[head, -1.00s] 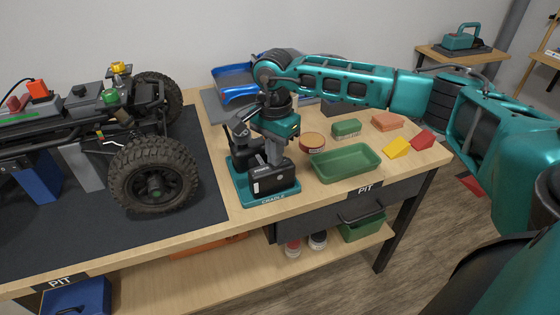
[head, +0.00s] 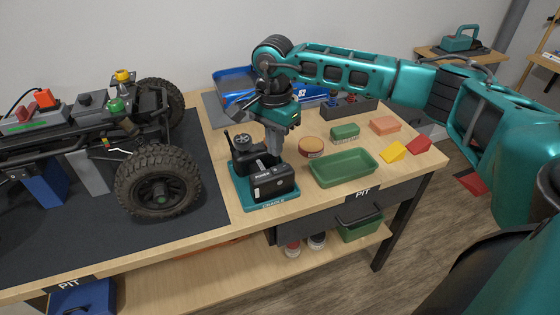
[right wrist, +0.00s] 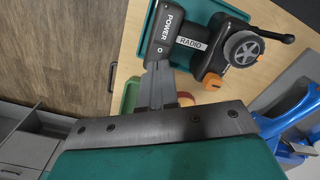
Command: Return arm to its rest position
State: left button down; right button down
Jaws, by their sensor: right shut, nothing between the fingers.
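My right gripper (head: 273,148) is over the teal cradle (head: 272,203) on the workbench, pointing down. Its fingers are together and empty; they also show shut in the right wrist view (right wrist: 157,85). A black radio (head: 272,183) with a small wheel and a short antenna stands in the cradle, just below the fingertips. In the right wrist view the radio (right wrist: 163,40) shows its POWER side close to the fingers; whether they touch it is hard to tell. My left gripper is not in view.
The crawler (head: 155,185) stands on a dark mat at left. A green tray (head: 343,168), a round tin (head: 311,147), a green block (head: 345,132) and a yellow wedge (head: 392,151) lie at right. A blue car body (head: 232,85) is behind my gripper.

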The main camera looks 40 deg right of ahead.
notch_tip(320, 180, up, 2)
jog(key=shift+p, duration=0.5)
jog(key=shift+f, duration=0.1)
